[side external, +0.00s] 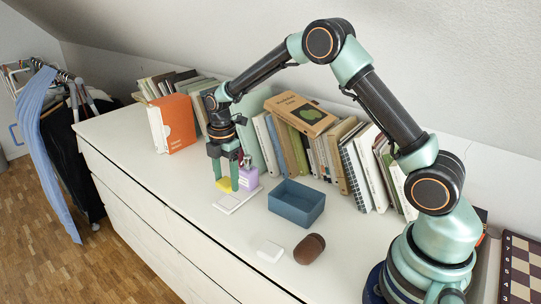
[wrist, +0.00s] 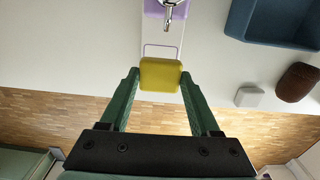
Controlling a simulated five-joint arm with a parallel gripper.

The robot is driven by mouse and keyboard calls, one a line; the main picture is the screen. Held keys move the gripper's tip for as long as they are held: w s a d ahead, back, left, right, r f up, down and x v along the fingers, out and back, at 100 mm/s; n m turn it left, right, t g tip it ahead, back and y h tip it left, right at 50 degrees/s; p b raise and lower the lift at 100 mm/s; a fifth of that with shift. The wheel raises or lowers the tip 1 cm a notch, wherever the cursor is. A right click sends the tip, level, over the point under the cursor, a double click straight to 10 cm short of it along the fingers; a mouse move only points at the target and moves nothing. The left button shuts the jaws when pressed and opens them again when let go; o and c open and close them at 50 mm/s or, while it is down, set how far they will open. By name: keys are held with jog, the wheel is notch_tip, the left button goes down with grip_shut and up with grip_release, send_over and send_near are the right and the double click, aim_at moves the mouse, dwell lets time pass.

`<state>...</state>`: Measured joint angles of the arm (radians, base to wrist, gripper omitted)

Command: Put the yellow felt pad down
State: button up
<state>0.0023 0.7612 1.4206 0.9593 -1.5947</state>
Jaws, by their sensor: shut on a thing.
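The yellow felt pad (side external: 224,185) is held between the green fingers of my gripper (side external: 226,181). In the wrist view the pad (wrist: 160,75) sits squarely between the two fingertips (wrist: 160,76), with a finger against each side. A flat white tray (side external: 236,203) lies on the white dresser top just below and beside the pad. A purple pump bottle (side external: 249,179) stands at the tray's far end, right behind the gripper; its spout (wrist: 168,20) points toward the pad. I cannot tell whether the pad touches the tray.
An open blue box (side external: 297,204) stands to the right. A small white block (side external: 270,251) and a brown rounded object (side external: 309,249) lie nearer the front. A row of books (side external: 300,150) lines the back. The dresser's front edge (side external: 165,212) runs close on the left.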

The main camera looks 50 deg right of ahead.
aim_at(229, 202)
jog(key=shift+f, duration=2.45)
jog(key=shift+f, duration=0.15)
jog(key=o, duration=1.3)
